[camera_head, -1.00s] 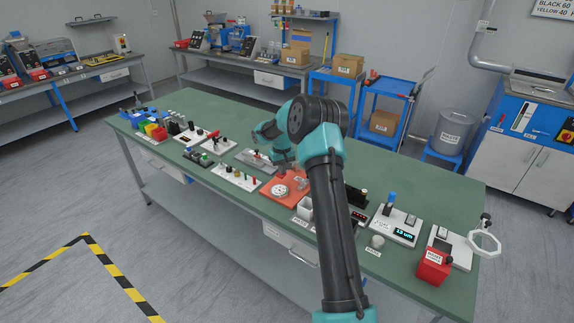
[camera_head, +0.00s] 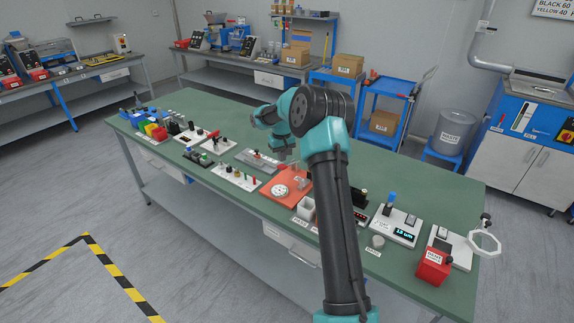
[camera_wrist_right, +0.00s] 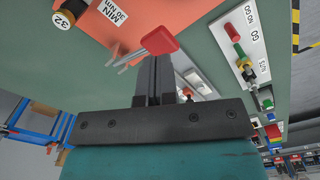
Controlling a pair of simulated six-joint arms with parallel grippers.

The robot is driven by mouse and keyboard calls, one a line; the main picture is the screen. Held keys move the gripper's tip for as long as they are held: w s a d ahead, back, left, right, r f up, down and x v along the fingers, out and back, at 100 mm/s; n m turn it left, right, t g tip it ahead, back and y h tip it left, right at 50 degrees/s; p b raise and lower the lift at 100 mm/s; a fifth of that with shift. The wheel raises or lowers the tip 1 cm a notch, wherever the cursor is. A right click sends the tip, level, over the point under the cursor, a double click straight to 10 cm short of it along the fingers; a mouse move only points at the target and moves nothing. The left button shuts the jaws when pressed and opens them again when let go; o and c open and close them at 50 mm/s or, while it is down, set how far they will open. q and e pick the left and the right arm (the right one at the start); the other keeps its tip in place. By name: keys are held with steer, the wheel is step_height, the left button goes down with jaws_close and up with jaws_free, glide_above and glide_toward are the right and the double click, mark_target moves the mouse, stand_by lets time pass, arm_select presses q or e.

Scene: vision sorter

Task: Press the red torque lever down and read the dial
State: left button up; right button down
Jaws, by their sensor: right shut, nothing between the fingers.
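The torque station is an orange plate (camera_head: 292,198) on the green bench, with a round white dial (camera_head: 280,190); the dial's reading is too small to tell. In the right wrist view the orange plate (camera_wrist_right: 105,45) carries a "MIN 30 Nm" label. A red pad (camera_wrist_right: 161,40) on thin grey bars, likely the torque lever's end, shows just beyond my right fingertips; contact cannot be told. My right gripper (camera_wrist_right: 154,62) is shut and empty. In the head view my right gripper (camera_head: 283,150) is above and behind the plate. My left gripper is not in view.
A white panel (camera_head: 236,178) with small knobs lies left of the plate. Further right are a gauge with a lit display (camera_head: 403,233) and a red box (camera_head: 433,266). The bench's back strip is clear.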

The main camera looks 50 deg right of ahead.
steer(key=shift+r, duration=1.95)
steer(key=shift+a, duration=0.1)
